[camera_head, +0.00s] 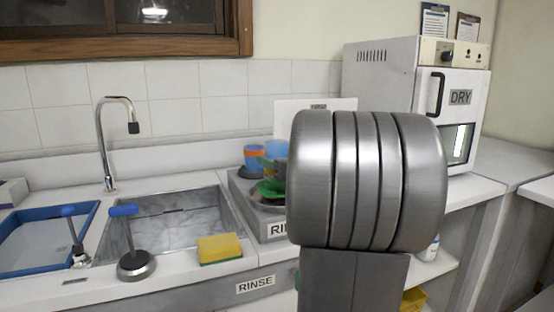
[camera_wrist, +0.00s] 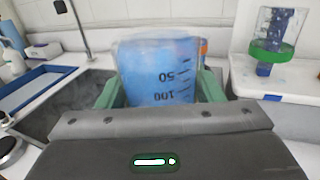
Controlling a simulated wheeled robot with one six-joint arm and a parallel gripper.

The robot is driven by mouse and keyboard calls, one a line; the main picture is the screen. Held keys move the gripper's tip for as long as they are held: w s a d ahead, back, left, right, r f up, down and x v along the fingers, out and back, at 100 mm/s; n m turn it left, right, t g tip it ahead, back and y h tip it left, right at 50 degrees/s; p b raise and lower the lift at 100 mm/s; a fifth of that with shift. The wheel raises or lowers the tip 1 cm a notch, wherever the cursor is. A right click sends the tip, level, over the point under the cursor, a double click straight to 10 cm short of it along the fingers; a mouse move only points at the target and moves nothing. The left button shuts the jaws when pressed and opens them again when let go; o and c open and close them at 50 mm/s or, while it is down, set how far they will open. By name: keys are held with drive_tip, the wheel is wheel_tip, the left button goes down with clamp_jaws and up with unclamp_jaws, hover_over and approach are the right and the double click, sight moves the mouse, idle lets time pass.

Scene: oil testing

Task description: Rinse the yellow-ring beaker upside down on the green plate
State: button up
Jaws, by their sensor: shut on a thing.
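My gripper (camera_wrist: 157,92), with green fingers, is shut on a clear beaker (camera_wrist: 160,70) that looks blue, in the wrist view. Its marks 50 and 100 face the camera, with 50 above 100. No yellow ring shows on it, and its lower part is hidden by my gripper. In the head view, a green plate (camera_head: 270,190) lies on the rinse stand, partly hidden by my arm. A blue beaker with an orange ring (camera_head: 255,158) stands at the back of the stand. I cannot tell whether the held beaker touches the plate.
The sink (camera_head: 165,232) with a tap (camera_head: 105,145) is left of the stand. A yellow sponge (camera_head: 220,248) lies on the front edge. The DRY oven (camera_head: 450,100) is at right. A green-ringed beaker (camera_wrist: 270,50) stands on a white surface at right in the wrist view.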

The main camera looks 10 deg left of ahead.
sight(277, 139)
drive_tip(key=shift+o, duration=1.3)
drive_tip(key=shift+c, duration=1.1)
drive_tip(key=shift+f+b, duration=0.85)
drive_tip(key=shift+b, duration=0.25)
drive_tip(key=shift+r+p, duration=1.65)
drive_tip(key=shift+r, duration=1.65)
